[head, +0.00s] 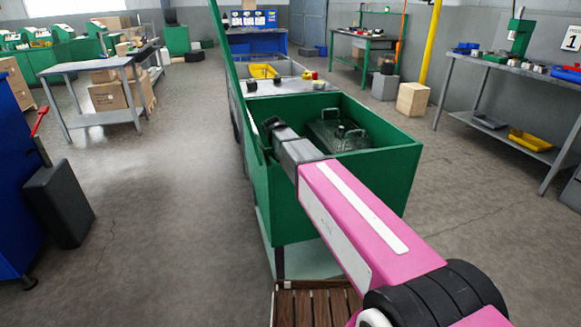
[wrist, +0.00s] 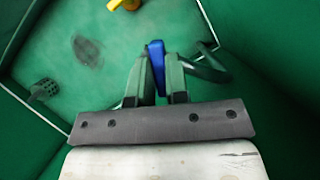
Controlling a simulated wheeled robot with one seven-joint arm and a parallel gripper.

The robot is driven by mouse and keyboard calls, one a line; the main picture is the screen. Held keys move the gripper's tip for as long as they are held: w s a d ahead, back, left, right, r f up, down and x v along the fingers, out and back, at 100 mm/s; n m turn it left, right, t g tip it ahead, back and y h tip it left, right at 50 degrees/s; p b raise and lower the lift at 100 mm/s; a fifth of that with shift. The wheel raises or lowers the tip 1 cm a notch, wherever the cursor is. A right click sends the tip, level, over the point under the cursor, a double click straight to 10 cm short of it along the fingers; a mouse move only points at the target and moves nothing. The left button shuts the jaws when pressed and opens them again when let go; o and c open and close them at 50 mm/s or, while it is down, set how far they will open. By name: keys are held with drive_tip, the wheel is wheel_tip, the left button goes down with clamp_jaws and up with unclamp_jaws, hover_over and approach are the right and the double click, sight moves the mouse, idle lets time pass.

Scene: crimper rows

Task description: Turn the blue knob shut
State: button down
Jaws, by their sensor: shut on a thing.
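The blue knob (wrist: 155,55) shows in the wrist view as a narrow blue piece between the two fingers of my gripper (wrist: 157,75). In the head view my gripper (head: 271,128) is low at the left wall inside a green open tub (head: 330,203). The knob cannot be made out in the head view.
In the wrist view a yellow piece (wrist: 124,5) is at the top and a dark perforated fitting (wrist: 44,90) is at the left. Tub walls are close around my gripper.

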drive_tip(key=m+g, duration=0.1)
drive_tip(key=m, duration=0.2)
drive_tip(key=m+g+y, duration=0.1)
drive_tip(key=m, duration=0.2)
drive_tip(key=shift+w+m, duration=0.15)
drive_tip(key=shift+m, duration=0.15)
drive_tip(key=m+y, duration=0.1)
drive_tip(key=m, duration=0.2)
drive_tip(key=m+g+y, duration=0.1)
drive_tip(key=m, duration=0.2)
drive_tip(key=shift+d, duration=0.1)
drive_tip(key=shift+m, duration=0.3)
drive_tip(key=c, duration=1.1)
unclamp_jaws()
drive_tip(key=shift+w+r, duration=0.25)
drive_tip(key=shift+r, duration=0.25)
drive_tip(key=w+a, duration=0.1)
drive_tip(key=w, duration=0.2)
drive_tip(key=w+a, duration=0.1)
drive_tip(key=w, duration=0.3)
drive_tip(key=w+a, duration=0.1)
drive_tip(key=w, duration=0.3)
drive_tip(key=shift+w+a, duration=0.15)
drive_tip(key=shift+w, duration=0.1)
